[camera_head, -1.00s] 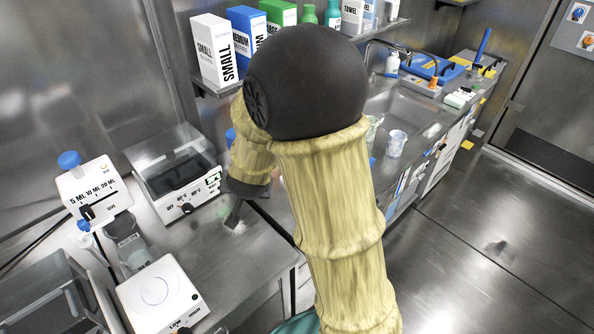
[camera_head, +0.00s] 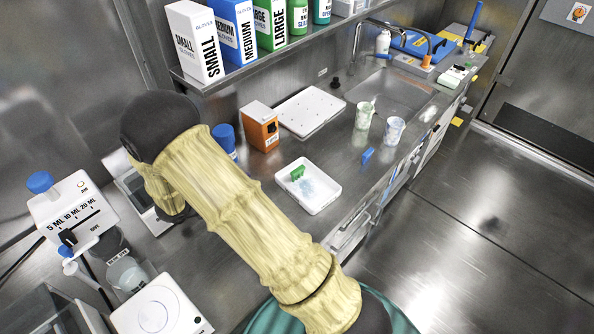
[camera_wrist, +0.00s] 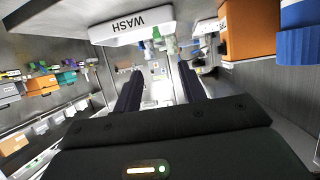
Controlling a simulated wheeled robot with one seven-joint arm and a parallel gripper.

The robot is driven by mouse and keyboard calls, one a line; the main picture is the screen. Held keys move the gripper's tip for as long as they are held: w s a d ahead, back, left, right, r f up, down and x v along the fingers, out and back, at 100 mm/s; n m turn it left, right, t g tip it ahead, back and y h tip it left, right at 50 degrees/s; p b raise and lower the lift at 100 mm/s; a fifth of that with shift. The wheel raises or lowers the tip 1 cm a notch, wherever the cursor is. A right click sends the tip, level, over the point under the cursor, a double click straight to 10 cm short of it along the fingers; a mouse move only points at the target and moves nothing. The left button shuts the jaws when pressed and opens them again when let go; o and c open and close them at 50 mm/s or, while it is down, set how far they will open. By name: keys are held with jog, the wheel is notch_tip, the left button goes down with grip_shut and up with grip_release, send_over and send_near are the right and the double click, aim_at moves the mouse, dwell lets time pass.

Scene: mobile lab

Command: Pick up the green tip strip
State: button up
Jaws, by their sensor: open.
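The green tip strip (camera_head: 297,173) is a small green piece at the back left of a white tray (camera_head: 322,205) on the steel counter. The tray also holds a pale bluish patch. In the head view my arm is left of the tray and hides the gripper.
A blue strip (camera_head: 367,155) and two cups (camera_head: 394,130) are to the right. A white perforated board (camera_head: 311,110) lies behind.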

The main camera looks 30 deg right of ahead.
jog(key=p, duration=0.1)
send_near(297, 170)
jog(key=x, duration=0.3)
jog(key=shift+w+d+f, duration=0.2)
jog(key=shift+d+f, duration=0.05)
jog(key=shift+d, duration=0.05)
jog(key=p+x, duration=0.1)
jog(key=x, duration=0.4)
jog(key=shift+d, duration=0.1)
dwell(0.3)
jog(key=shift+c, duration=0.4)
jog(key=shift+s, duration=0.1)
grip_shut()
